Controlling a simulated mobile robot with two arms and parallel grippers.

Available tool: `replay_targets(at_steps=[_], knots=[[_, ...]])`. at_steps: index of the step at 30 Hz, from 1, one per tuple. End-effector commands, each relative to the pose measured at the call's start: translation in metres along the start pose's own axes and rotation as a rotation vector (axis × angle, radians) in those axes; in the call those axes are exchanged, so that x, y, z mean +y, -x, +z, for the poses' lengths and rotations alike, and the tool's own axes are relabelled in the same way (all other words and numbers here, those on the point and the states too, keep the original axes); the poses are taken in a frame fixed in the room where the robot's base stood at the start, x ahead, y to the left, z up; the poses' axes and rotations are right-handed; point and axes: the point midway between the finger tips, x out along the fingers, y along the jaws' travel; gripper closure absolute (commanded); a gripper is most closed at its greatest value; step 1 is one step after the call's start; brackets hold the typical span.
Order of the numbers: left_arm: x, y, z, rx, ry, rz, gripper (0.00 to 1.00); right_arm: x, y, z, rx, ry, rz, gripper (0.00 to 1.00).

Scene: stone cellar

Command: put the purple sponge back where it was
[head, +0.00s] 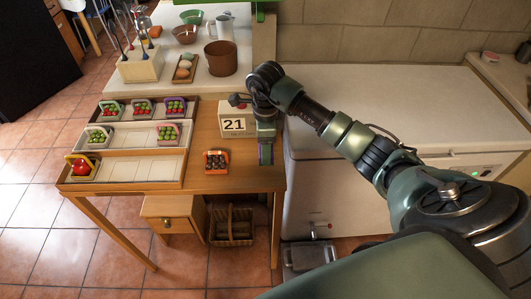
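My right arm reaches in from the right, and its gripper (265,142) points down over the right edge of the wooden table (215,181). My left gripper is out of view.
Stepped trays (129,168) with several small baskets fill the table's left. A white chest (400,105) stands at right.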

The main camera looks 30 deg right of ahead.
Motion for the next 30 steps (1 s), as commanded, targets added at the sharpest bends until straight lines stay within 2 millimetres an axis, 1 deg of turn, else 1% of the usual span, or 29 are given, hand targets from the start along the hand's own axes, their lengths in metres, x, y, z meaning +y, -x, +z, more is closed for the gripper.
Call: replay_targets(at_steps=[6, 9, 14, 18, 19, 21, 30], knots=[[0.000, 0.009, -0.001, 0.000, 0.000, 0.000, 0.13, 0.001, -0.031, 0.000, 0.001, -0.001, 0.005, 0.70], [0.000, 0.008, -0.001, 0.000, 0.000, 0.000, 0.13, 0.001, -0.035, 0.000, -0.001, 0.001, 0.001, 0.70], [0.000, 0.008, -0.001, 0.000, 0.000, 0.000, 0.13, 0.000, -0.035, 0.000, -0.001, 0.001, 0.000, 0.70], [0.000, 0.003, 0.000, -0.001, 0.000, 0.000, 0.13, 0.000, -0.040, 0.000, 0.001, 0.001, 0.000, 0.70], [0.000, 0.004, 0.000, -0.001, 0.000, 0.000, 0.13, 0.000, -0.039, 0.000, 0.001, 0.001, 0.000, 0.32], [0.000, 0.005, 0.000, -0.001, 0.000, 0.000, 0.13, 0.000, -0.038, 0.000, 0.000, 0.001, 0.000, 0.16], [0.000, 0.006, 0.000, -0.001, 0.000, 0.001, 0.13, 0.001, -0.037, 0.000, 0.000, 0.001, 0.001, 0.16]])
